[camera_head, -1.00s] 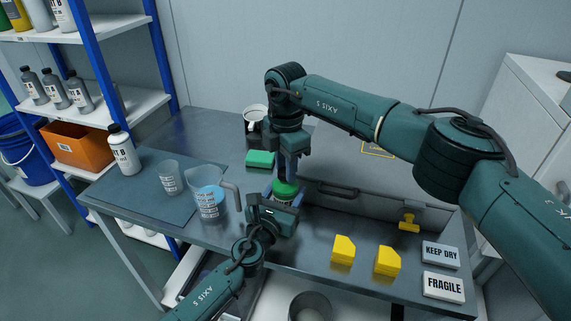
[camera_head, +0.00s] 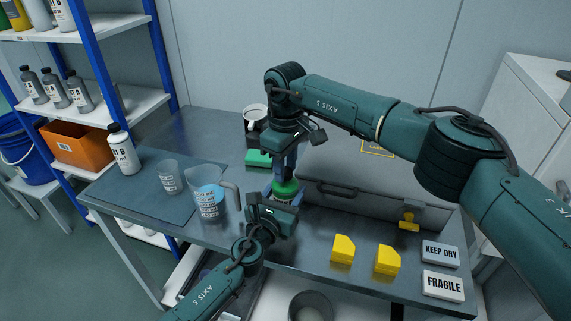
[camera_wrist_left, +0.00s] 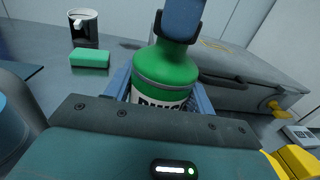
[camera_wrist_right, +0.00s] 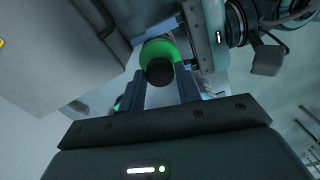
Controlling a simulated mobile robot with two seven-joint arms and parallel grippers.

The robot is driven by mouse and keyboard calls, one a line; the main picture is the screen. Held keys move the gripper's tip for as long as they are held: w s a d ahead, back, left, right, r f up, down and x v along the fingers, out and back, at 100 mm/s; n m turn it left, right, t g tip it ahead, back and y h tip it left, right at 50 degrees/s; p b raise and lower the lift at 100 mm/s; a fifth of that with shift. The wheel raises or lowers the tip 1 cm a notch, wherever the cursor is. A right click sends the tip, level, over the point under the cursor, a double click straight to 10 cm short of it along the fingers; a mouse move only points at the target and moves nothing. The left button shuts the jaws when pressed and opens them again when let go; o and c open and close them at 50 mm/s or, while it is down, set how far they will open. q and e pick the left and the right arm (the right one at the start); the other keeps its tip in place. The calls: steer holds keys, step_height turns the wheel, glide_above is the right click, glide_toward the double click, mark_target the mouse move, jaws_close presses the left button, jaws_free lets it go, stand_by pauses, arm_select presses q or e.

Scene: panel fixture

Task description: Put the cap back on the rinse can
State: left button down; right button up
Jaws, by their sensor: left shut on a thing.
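The rinse can (camera_wrist_left: 165,72) has a green rounded top and a white label with dark lettering. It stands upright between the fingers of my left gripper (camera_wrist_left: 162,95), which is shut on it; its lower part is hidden. The can's green top also shows in the head view (camera_head: 286,187). A black round cap (camera_wrist_right: 160,71) is at the top of the can in the right wrist view. My right gripper (camera_wrist_right: 160,82) points down over the can, its fingers either side of the cap. I cannot tell whether they touch it. In the left wrist view a blue finger covers most of the cap.
A green sponge (camera_head: 258,159) and a dark mug holder (camera_head: 254,125) stand behind. A beaker with blue liquid (camera_head: 208,200) stands left of the can. A grey case (camera_head: 355,199) lies close on the right. Yellow blocks (camera_head: 343,248) stand at the front right.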

steer(key=o, duration=0.4)
steer(key=shift+c, duration=0.2)
steer(key=shift+r, duration=2.25)
steer(key=shift+c, duration=0.3)
